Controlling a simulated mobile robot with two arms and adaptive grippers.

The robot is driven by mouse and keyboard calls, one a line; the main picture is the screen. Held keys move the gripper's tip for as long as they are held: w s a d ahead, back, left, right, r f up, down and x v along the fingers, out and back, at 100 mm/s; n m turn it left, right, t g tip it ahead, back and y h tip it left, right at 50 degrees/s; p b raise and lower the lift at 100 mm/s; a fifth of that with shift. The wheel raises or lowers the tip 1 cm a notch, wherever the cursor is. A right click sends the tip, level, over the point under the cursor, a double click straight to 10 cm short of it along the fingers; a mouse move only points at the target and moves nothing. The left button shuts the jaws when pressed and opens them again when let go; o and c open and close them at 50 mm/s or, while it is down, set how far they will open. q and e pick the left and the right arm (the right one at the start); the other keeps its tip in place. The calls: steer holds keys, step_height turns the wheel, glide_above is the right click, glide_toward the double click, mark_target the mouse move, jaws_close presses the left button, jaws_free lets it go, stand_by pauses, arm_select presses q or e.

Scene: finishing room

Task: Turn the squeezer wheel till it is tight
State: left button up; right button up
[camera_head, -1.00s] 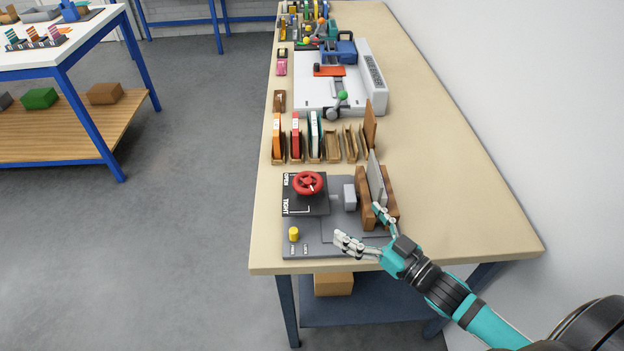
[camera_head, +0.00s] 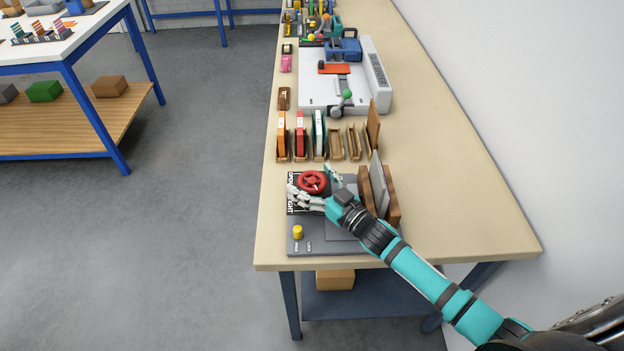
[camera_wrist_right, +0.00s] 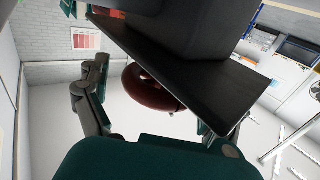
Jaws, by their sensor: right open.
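The red squeezer wheel (camera_head: 312,182) sits on the black plate (camera_head: 293,208) with white OPEN and TIGHT lettering, on the grey squeezer base (camera_head: 330,247) at the table's near end. My right gripper (camera_head: 313,187) is open at the wheel, with fingers on its left and right sides. I cannot tell whether they touch it. The wheel (camera_wrist_right: 150,88) shows in the right wrist view between the spread fingers of the right gripper (camera_wrist_right: 153,112). The hand and arm hide part of the base and plate. My left gripper is not in view.
A yellow knob (camera_head: 297,232) stands on the base's front left. Wooden blocks (camera_head: 391,196) with a grey plate between them stand to the right of the wheel. Upright holders with coloured books (camera_head: 299,136) stand behind. The table's right side is clear.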

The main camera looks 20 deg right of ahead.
steer(key=c, duration=1.1)
steer(key=shift+a+m+t+h, duration=0.1)
steer(key=shift+m+t+h, duration=0.4)
steer(key=shift+m+h, duration=0.7)
steer(key=shift+c, duration=0.2)
steer(key=shift+w+m+t+h, duration=0.1)
steer(key=shift+m+t+h, duration=0.35)
steer(key=shift+h, duration=1.15)
steer(key=shift+m, duration=0.25)
steer(key=o, duration=1.1)
steer(key=shift+o, duration=0.2)
